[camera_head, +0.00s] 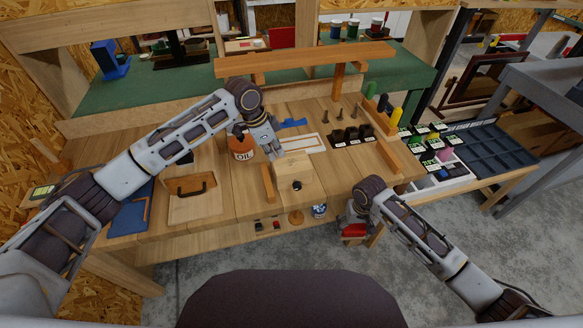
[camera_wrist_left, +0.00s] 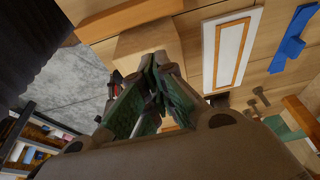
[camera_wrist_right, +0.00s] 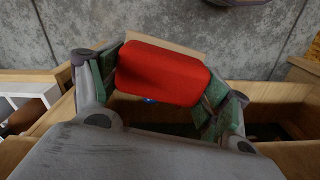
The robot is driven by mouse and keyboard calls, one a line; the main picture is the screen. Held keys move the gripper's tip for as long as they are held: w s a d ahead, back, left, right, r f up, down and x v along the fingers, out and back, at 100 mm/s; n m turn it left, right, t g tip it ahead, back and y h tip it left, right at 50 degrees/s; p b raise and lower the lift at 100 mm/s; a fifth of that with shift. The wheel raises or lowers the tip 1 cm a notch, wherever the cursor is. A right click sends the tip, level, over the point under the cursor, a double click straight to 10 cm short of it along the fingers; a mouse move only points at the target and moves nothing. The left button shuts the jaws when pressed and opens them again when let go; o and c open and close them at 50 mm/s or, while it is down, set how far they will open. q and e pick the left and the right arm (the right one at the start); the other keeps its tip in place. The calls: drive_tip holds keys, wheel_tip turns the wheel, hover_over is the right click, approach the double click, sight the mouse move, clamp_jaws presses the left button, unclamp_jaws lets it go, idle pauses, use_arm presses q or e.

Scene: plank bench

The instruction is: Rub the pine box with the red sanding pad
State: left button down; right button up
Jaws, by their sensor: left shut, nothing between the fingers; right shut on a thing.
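The pine box (camera_head: 296,172) is a pale wooden block with a dark round spot on its front, standing near the bench's front edge. It also shows in the left wrist view (camera_wrist_left: 147,40), partly behind the fingers. My left gripper (camera_head: 275,152) is shut and empty just above the back of the box; whether it touches cannot be told. My right gripper (camera_head: 353,226) is shut on the red sanding pad (camera_wrist_right: 163,75), low and to the right of the box, beyond the bench's front edge. The pad also shows in the head view (camera_head: 354,230).
An orange oil can (camera_head: 242,150) stands left of the box. A white-framed panel (camera_head: 304,144) and black blocks (camera_head: 352,136) lie behind and right. A wooden-walled bin (camera_wrist_right: 270,92) is below the pad.

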use_arm(q)
drive_tip(key=shift+r+p, duration=1.95)
drive_tip(key=shift+p, duration=0.35)
use_arm(e)
drive_tip(key=shift+r, duration=2.5)
use_arm(q)
drive_tip(key=v, duration=1.2)
drive_tip(key=shift+f, duration=0.1)
